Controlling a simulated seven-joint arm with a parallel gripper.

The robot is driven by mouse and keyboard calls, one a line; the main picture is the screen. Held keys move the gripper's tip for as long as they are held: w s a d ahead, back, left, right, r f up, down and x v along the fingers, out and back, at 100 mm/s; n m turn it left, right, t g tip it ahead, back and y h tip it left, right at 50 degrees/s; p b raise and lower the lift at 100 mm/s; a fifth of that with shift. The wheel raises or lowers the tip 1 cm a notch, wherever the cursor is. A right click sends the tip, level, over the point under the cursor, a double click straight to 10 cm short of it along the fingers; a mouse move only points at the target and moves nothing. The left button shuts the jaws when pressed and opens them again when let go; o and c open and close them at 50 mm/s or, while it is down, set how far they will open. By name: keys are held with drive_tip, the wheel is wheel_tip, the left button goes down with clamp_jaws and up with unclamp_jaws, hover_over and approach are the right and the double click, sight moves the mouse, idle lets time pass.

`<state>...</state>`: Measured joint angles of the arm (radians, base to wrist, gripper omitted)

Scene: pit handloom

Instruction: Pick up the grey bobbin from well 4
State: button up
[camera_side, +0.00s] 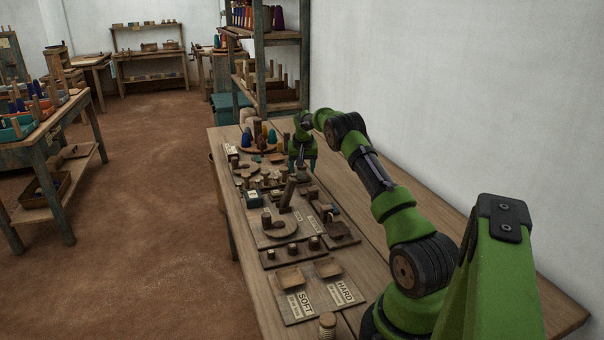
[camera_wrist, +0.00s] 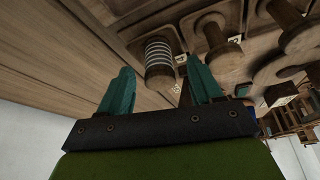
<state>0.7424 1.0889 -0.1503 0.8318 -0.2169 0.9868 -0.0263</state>
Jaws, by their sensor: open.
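A bobbin wound with pale grey bands (camera_wrist: 158,58) stands in a shallow square well of a wooden board in the wrist view. A small pale label (camera_wrist: 181,59) sits at its right; I cannot read its number. My gripper (camera_wrist: 161,66) is open, with teal fingers to the left and right of the bobbin in the picture. I cannot tell whether either finger touches it. In the side view my gripper (camera_side: 302,160) is low over the far part of the bench, and the grey bobbin cannot be made out there.
Bare wooden spools (camera_wrist: 212,32) stand close right of the bobbin in the wrist view. In the side view, a round stand with coloured cones (camera_side: 258,137) is left of my gripper. Trays marked SOFT and HARD (camera_side: 310,296) lie at the near end. The bench's right side is bare.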

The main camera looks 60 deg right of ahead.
drive_tip(key=shift+w+d+f, duration=0.1)
drive_tip(key=shift+d+f, duration=0.1)
drive_tip(key=shift+f, duration=0.3)
drive_tip(key=c, duration=1.1)
